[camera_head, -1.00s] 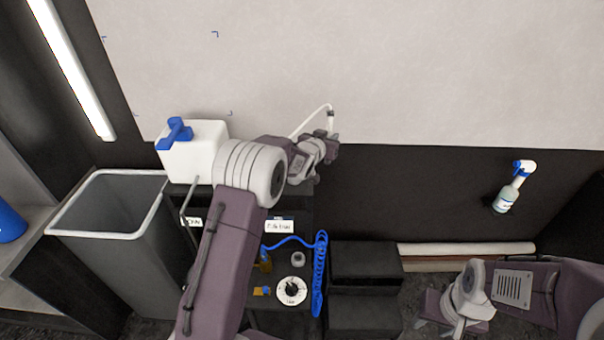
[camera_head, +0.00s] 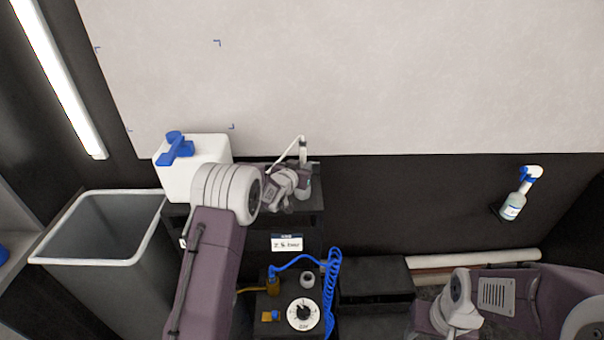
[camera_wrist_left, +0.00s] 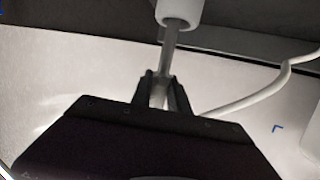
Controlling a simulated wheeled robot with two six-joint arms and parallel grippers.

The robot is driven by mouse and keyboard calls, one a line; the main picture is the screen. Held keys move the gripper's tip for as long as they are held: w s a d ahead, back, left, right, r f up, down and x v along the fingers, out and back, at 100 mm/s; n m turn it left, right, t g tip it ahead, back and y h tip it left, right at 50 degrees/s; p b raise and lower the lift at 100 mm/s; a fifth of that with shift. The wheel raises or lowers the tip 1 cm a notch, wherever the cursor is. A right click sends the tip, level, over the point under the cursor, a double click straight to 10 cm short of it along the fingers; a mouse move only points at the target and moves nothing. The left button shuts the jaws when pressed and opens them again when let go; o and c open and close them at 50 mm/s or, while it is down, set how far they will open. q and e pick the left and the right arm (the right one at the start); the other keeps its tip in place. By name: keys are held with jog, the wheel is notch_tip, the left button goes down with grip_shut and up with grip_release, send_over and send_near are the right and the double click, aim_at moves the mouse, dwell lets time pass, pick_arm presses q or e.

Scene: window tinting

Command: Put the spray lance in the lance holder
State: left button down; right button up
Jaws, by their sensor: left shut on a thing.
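The spray lance, with a white upper part (camera_head: 302,152) and a white hose, is held by my left gripper (camera_head: 298,187), above the dark cabinet beside the white canister. In the left wrist view my left gripper (camera_wrist_left: 162,88) is shut around the lance's thin grey shaft (camera_wrist_left: 170,48); a white collar (camera_wrist_left: 178,12) shows past the fingers. A small grey open ring (camera_head: 307,280) on the black unit may be the lance holder; I cannot tell for sure.
A white canister (camera_head: 190,180) with a blue cap stands left of my gripper. A grey bin (camera_head: 100,228) is further left. A blue coiled hose (camera_head: 331,295) and a round dial (camera_head: 303,314) are below. A spray bottle (camera_head: 514,205) hangs at the right.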

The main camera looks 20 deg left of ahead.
pick_arm(q)
jog(key=f, duration=0.2)
jog(key=shift+a+f+b, duration=0.2)
jog(key=shift+f+b, duration=0.1)
jog(key=shift+b, duration=0.1)
jog(key=shift+w+d+f, duration=0.1)
jog(key=shift+w+d, duration=0.05)
jog(key=shift+w, duration=0.2)
jog(key=c, duration=1.4)
grip_release()
jog(key=shift+c, duration=0.2)
jog(key=shift+o, duration=0.9)
jog(key=shift+s+r, duration=0.2)
jog(key=shift+s, duration=0.1)
pick_arm(e)
jog(key=shift+w+d+f, duration=0.15)
jog(key=shift+w+f, duration=0.15)
jog(key=shift+f, duration=0.4)
pick_arm(q)
jog(key=shift+w+f, duration=0.1)
pick_arm(e)
jog(key=shift+w, duration=0.1)
pick_arm(q)
jog(key=b+v, duration=0.1)
jog(key=v, duration=1.1)
jog(key=shift+b, duration=0.35)
pick_arm(e)
notch_tip(320, 180, down, 2)
jog(key=shift+f, duration=0.1)
